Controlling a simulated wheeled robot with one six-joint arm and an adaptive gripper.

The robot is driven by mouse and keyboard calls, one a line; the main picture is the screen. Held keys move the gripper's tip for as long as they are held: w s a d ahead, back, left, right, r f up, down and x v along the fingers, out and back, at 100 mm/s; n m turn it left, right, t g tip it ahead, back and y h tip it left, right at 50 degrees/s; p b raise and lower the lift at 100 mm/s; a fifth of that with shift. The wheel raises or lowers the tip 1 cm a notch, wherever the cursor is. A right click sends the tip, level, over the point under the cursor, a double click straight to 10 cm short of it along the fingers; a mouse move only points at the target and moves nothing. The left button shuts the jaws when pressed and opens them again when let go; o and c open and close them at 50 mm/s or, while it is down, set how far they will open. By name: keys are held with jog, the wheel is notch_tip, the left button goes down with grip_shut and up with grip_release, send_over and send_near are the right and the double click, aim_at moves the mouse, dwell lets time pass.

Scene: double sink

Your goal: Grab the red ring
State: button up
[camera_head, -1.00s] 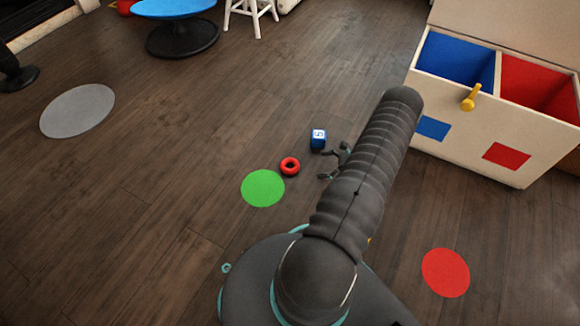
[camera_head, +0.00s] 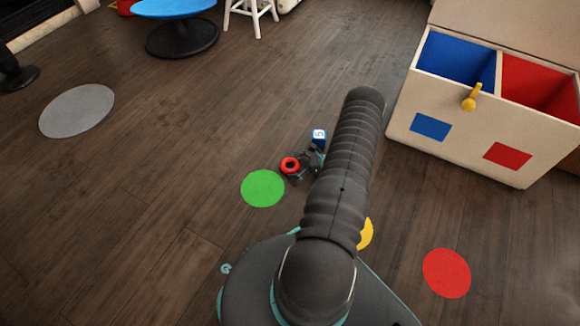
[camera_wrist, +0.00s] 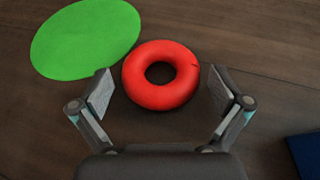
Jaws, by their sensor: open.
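The red ring (camera_head: 290,165) lies flat on the wooden floor, just right of the green disc. In the wrist view the red ring (camera_wrist: 160,75) shows its central hole and sits between and slightly beyond my open fingers. My gripper (camera_wrist: 162,97) is open and empty, with one finger on each side of the ring. In the head view my gripper (camera_head: 292,172) is down beside the ring, partly covered by my arm. I cannot tell whether the fingers touch the ring.
The green disc (camera_head: 262,188) is flat on the floor. A two-compartment box (camera_head: 400,125) stands at the right.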

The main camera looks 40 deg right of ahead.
jog(key=shift+a, duration=0.1)
jog(key=c, duration=0.9)
